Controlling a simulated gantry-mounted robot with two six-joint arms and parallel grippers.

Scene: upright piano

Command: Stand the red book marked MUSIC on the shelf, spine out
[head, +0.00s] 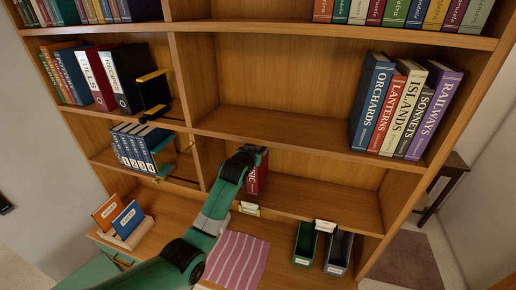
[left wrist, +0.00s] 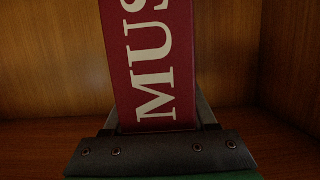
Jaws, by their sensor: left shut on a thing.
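The red book marked MUSIC (head: 257,177) is upright in the lower middle compartment of the shelf (head: 310,197), its lettered spine facing out. In the left wrist view the red book (left wrist: 150,65) fills the middle, with large white letters "MUS" running up the spine. My left gripper (head: 256,157) is shut on the book, with a dark finger along each side of it. The arm partly hides the book in the head view. I cannot tell whether its bottom touches the shelf board. My right gripper is not in view.
Several upright books (head: 405,108) stand in the compartment above, at right. A row of blue books (head: 140,145) stands in the lower left compartment. A green bin (head: 305,243), a grey bin (head: 338,252) and a pink striped cloth (head: 237,260) lie below. The compartment right of the book is clear.

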